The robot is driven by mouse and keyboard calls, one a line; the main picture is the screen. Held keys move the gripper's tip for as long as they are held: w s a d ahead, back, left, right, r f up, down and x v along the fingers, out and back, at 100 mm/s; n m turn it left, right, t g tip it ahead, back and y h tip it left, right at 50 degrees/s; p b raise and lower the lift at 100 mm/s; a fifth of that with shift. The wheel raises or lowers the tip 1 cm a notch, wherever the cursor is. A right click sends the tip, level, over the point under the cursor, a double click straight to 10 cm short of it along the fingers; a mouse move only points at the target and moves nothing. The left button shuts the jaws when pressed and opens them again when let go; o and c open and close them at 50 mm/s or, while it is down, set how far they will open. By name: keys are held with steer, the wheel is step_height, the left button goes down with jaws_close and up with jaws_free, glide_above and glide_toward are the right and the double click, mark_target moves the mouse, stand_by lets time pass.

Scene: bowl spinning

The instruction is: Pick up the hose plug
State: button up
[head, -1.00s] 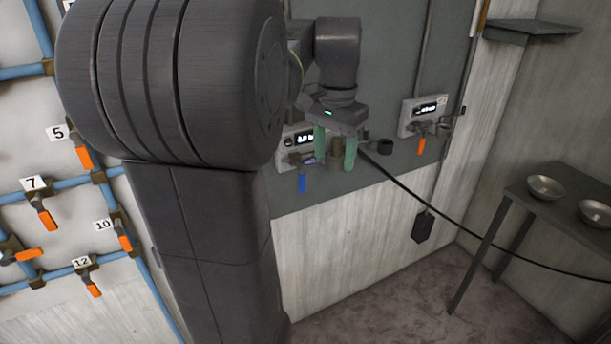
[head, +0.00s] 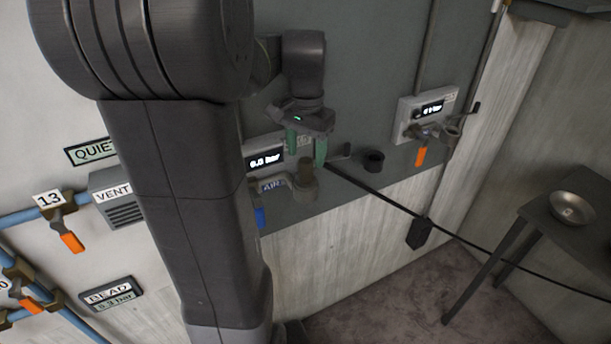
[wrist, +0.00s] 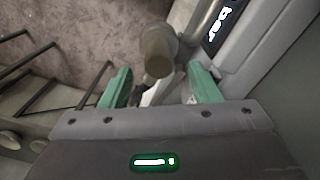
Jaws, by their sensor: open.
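A brown cylinder (head: 306,172), which looks like the hose plug, stands upright on a grey fitting at the wall ledge, left of centre in the head view. In the wrist view its round end (wrist: 158,50) shows just beyond my fingers, roughly centred. My gripper (head: 306,159) points down above it with its green fingers apart. In the wrist view my gripper (wrist: 158,74) is open, and nothing is clearly held. I cannot tell whether a finger touches the cylinder.
A black hose (head: 390,200) runs right from near my fingers, with a dark weight (head: 419,233) below it. A gauge box (head: 425,115) with an orange-handled valve is right. A table (head: 545,215) holds a bowl (head: 572,208).

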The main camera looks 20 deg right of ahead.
mark_target(306, 160)
step_height(306, 160, down, 4)
steer(key=shift+s+a+f, duration=0.1)
steer(key=c, duration=1.2)
steer(key=shift+o, duration=0.2)
